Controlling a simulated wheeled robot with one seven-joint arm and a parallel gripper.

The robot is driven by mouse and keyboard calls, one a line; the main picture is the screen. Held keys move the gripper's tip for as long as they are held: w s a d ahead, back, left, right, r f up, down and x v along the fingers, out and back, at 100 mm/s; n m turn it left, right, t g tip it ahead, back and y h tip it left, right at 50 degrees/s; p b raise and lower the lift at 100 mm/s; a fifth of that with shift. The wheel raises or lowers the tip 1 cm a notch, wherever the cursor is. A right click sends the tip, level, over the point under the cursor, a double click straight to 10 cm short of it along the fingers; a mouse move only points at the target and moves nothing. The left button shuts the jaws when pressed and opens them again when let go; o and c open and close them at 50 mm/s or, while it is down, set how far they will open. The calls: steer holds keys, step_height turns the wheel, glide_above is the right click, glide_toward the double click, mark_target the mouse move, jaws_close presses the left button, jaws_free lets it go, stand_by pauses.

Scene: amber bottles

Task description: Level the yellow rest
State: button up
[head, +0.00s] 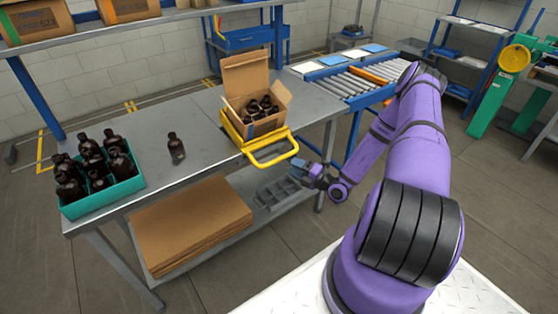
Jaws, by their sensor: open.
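The yellow rest (271,147) stands on the right part of the grey workbench, and its looped yellow handle juts out past the bench's front edge. An open cardboard box (262,125) sits in it, tilted back, with several dark amber bottles (262,107) inside. My gripper (300,171) is open and close to the right end of the handle, just off the bench's front edge. I cannot tell whether it touches the handle. The fingers are small in this view.
A teal crate (103,197) full of amber bottles stands at the bench's left, with a single upright bottle (176,148) to its right. Flat cardboard (190,225) and a grey divided tray (277,192) lie on the lower shelf. A roller conveyor (345,82) stands behind.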

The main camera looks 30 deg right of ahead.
mark_target(279, 159)
steer(key=x, duration=0.7)
steer(key=shift+w, duration=0.15)
